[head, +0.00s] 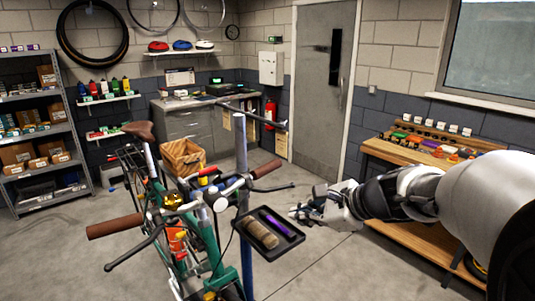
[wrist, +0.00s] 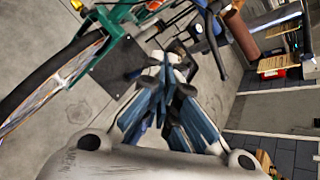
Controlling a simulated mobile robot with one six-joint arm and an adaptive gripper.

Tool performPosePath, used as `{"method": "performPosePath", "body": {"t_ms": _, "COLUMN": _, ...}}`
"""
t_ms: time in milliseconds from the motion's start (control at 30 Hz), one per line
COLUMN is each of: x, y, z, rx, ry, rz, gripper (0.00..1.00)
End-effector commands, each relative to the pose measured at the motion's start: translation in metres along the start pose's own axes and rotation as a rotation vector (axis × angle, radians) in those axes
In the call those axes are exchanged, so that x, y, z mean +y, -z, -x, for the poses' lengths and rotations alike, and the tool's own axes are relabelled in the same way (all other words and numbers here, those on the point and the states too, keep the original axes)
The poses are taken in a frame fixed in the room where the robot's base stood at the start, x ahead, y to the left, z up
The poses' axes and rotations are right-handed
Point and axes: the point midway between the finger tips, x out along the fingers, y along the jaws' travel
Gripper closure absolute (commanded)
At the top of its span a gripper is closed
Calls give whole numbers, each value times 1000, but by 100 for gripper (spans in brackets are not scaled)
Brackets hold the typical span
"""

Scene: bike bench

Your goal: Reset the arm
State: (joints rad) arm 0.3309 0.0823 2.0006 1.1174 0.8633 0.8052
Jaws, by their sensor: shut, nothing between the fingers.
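My arm reaches in from the right in the head view. My gripper (head: 297,212) hangs in the air just right of the black tray on the bike stand. In the wrist view my gripper (wrist: 165,75) shows its blue-padded fingers closed together with nothing between them. The black tray (head: 274,256) holds a tan roll-shaped item (head: 259,233) and a purple item (head: 281,222).
A green bicycle (head: 178,230) with brown grips is clamped to a stand post (head: 242,170) left of my gripper. Open floor lies toward the door (head: 322,85).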

Motion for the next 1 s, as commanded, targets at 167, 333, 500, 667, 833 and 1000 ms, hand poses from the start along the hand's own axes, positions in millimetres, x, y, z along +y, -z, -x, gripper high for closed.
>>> {"method": "performPosePath", "body": {"t_ms": 167, "x": 108, "y": -29, "z": 44, "rx": 104, "ry": -204, "rz": 625, "gripper": 100}}
{"method": "performPosePath", "body": {"t_ms": 333, "x": 190, "y": -11, "z": 90, "rx": 196, "ry": -405, "rz": 1202, "gripper": 100}}
{"method": "performPosePath", "body": {"t_ms": 500, "x": 235, "y": 20, "z": 127, "rx": 270, "ry": -578, "rz": 1636, "gripper": 100}}
{"method": "performPosePath", "body": {"t_ms": 667, "x": 248, "y": 39, "z": 144, "rx": 310, "ry": -671, "rz": 1836, "gripper": 100}}
{"method": "performPosePath", "body": {"t_ms": 833, "x": 250, "y": 43, "z": 148, "rx": 319, "ry": -693, "rz": 1877, "gripper": 100}}
{"method": "performPosePath", "body": {"t_ms": 1000, "x": 250, "y": 43, "z": 148, "rx": 318, "ry": -692, "rz": 1873, "gripper": 100}}
